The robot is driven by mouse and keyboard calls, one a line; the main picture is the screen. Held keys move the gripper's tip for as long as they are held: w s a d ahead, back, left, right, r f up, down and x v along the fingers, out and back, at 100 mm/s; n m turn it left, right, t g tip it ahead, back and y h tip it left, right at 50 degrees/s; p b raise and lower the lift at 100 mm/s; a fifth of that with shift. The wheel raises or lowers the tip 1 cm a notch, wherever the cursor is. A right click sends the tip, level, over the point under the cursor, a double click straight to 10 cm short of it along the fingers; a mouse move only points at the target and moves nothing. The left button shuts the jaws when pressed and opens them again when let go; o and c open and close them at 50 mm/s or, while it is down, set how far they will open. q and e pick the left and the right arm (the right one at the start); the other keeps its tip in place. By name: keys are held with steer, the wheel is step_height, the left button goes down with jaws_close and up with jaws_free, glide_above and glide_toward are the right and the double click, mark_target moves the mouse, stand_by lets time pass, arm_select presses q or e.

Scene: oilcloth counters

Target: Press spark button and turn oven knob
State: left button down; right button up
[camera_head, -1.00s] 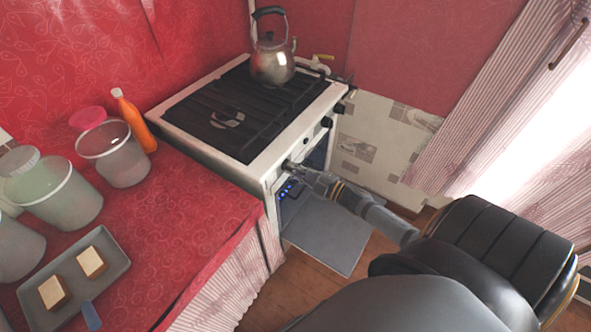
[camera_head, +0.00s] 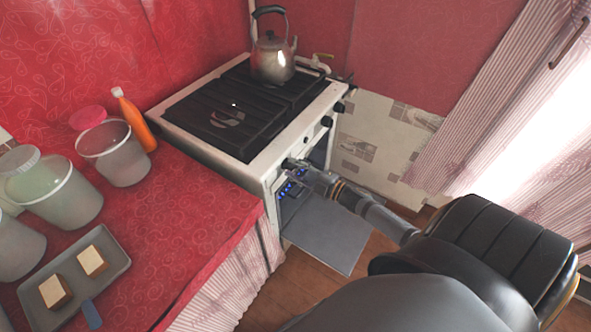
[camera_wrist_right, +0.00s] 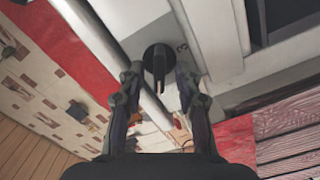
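The white stove (camera_head: 262,162) stands against the back wall, with black knobs on its front edge. My right gripper (camera_head: 297,166) is at the near-left end of the front panel. In the right wrist view, a black oven knob (camera_wrist_right: 158,58) lies between the two fingertips of my right gripper (camera_wrist_right: 160,78). The fingers are spread either side of it with gaps visible, so the gripper is open around it. The oven door (camera_head: 325,232) hangs open, and blue lights (camera_head: 290,190) show inside. I cannot make out the spark button. My left gripper is out of view.
A kettle (camera_head: 272,60) stands on the hob's black grate (camera_head: 215,115), where a small bright spot shows. An orange bottle (camera_head: 133,118), several tubs (camera_head: 112,155) and a tray (camera_head: 112,278) with two pale blocks sit on the red counter (camera_head: 180,215). The lowered door juts over the floor.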

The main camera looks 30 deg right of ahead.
steer(key=v, duration=1.2)
steer(key=shift+d+f, duration=0.1)
steer(key=shift+f, duration=0.1)
